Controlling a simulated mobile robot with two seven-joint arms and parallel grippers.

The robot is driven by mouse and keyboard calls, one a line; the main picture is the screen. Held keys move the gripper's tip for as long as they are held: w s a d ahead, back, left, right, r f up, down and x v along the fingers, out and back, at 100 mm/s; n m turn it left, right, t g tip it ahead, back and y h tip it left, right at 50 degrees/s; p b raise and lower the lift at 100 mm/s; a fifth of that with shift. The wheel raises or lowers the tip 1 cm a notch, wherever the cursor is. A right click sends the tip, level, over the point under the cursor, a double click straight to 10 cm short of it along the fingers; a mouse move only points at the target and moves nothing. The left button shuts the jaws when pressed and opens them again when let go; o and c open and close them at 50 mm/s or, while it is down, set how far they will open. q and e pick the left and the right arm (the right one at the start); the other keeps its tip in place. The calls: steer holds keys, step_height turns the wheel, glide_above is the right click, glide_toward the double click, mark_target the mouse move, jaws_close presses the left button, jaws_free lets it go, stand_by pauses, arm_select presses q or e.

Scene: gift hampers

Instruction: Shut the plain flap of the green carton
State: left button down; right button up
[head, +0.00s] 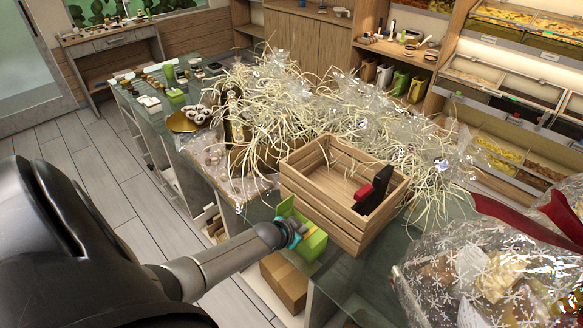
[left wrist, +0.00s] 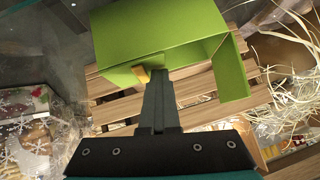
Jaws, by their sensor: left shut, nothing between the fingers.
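The green carton (head: 312,244) stands on the glass counter, close to the near side of the wooden crate, partly hidden by my left gripper (head: 298,234). A green flap (head: 286,207) sticks up at its left end in the head view. In the left wrist view the carton (left wrist: 155,35) fills the upper middle, with a plain green flap (left wrist: 231,72) standing out from its open right end. My left gripper's fingers (left wrist: 159,74) are shut and empty beside this edge; contact is unclear. My right gripper is not in view.
The slatted wooden crate (head: 330,208) holds a red and black object (head: 374,190). Pale straw shreds (head: 270,110) cover the counter behind it. A clear-wrapped hamper (head: 490,270) stands at the right. A brown box (head: 284,283) is below the counter.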

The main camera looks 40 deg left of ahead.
arm_select(q)
steer(key=r+p, duration=0.4)
steer(key=shift+s+a+r, duration=0.1)
steer(key=shift+s+r, duration=0.1)
steer(key=shift+r, duration=0.1)
steer(key=a+p+v, duration=0.1)
steer(key=v, duration=0.8)
steer(key=shift+a+r, duration=0.15)
steer(key=shift+a, duration=0.2)
